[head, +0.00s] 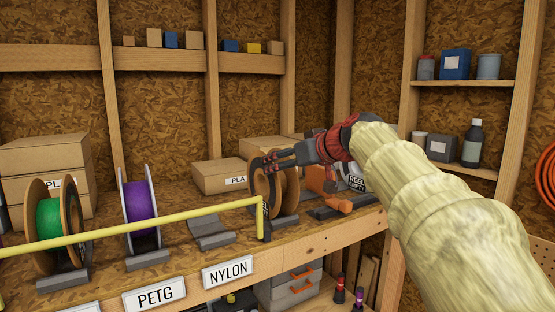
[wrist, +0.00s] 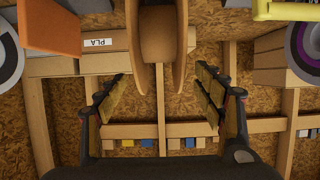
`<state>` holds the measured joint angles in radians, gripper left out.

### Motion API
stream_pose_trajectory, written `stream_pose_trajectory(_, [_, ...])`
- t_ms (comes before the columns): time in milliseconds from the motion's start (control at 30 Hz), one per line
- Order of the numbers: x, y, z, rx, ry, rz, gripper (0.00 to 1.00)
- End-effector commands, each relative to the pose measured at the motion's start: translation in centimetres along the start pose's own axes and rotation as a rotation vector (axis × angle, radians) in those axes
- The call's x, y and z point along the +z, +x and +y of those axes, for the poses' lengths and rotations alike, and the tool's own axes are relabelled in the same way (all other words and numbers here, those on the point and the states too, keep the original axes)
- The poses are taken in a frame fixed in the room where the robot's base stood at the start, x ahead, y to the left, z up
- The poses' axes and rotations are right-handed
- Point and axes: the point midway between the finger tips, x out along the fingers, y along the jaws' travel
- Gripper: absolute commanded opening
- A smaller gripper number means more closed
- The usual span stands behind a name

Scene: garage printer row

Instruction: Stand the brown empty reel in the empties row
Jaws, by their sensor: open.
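The brown empty reel (head: 277,191) stands upright on the bench in the head view, its lower part at a grey cradle (head: 287,222). My gripper (head: 263,164) is at the reel's upper part, open. In the wrist view the reel (wrist: 160,38) shows at top centre, its bare hub between two flanges. The fingers of my gripper (wrist: 161,78) are spread on either side of the reel's near edge, with gaps showing on both sides. An empty grey cradle (head: 212,236) sits left of the reel, above the NYLON label. I cannot tell which cradles form the empties row.
A yellow rail (head: 150,228) runs along the bench front, ending at a post before the reel. Green (head: 48,218) and purple (head: 139,202) reels stand left. Cardboard boxes (head: 219,177) stand behind.

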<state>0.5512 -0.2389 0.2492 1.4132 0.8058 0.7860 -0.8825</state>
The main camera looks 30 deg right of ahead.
Motion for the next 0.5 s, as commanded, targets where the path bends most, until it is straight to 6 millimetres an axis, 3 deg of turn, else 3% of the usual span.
stream_pose_trajectory(500, [0.0,5.9,-0.1,-0.001,0.001,-0.003,0.68])
